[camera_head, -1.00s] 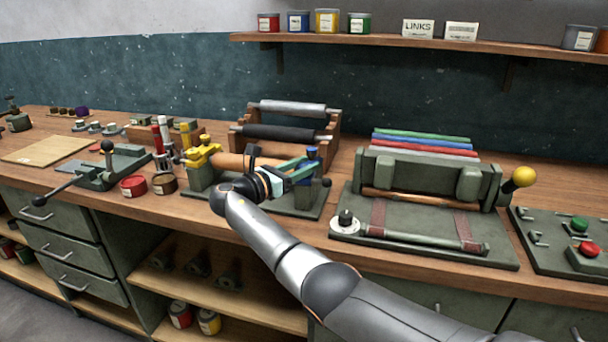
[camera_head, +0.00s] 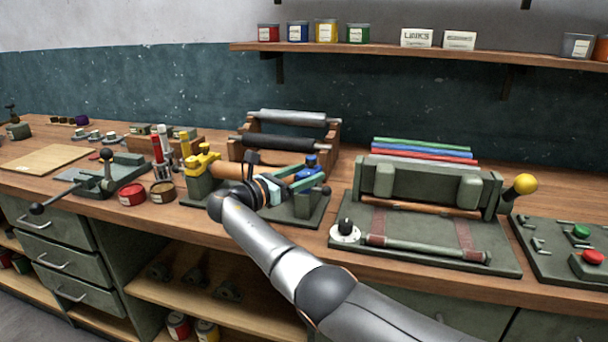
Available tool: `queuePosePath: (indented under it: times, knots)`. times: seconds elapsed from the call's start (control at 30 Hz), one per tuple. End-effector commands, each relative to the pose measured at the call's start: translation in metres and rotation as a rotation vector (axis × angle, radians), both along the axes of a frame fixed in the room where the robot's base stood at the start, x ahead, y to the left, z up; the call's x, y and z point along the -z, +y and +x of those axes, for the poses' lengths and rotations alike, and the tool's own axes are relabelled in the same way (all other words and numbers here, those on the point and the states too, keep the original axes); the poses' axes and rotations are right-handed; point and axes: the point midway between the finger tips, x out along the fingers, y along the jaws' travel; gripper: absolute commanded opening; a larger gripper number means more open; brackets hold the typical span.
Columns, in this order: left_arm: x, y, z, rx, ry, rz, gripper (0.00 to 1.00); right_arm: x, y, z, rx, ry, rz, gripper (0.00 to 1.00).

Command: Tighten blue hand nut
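The blue hand nut (camera_head: 311,160) stands on top of the right-hand post of a small green fixture (camera_head: 313,212), which carries a wooden roller (camera_head: 228,169). A matching yellow hand nut (camera_head: 203,160) tops the fixture's left post. My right gripper (camera_head: 311,174) reaches in from the lower right, its teal fingers pointing at the blue nut's post. The fingers are spread with a gap between them. The blue nut's lower part shows close to the fingertips; I cannot tell whether they touch it. My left gripper is not in view.
A roller rack (camera_head: 333,137) stands behind the fixture. A green press (camera_head: 450,262) with a yellow-knobbed lever (camera_head: 525,184) is to the right. Red (camera_head: 132,195) and brown (camera_head: 163,191) tins stand to the left. A button panel (camera_head: 552,264) is at far right.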

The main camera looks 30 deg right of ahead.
Motion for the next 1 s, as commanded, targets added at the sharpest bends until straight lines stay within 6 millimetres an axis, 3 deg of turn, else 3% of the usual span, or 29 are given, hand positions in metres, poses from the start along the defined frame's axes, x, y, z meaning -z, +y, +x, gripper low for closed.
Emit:
queuePosePath:
  times: [0.37,0.8,1.0]
  knots:
    - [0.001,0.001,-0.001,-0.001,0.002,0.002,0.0,0.0,0.011,-0.001,-0.003,0.0,-0.001,0.73]
    - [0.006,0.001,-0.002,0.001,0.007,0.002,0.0,0.0,0.099,-0.014,-0.004,0.0,0.0,0.73]
    - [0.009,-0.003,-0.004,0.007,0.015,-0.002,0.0,0.0,0.12,-0.018,-0.001,-0.001,-0.001,0.73]
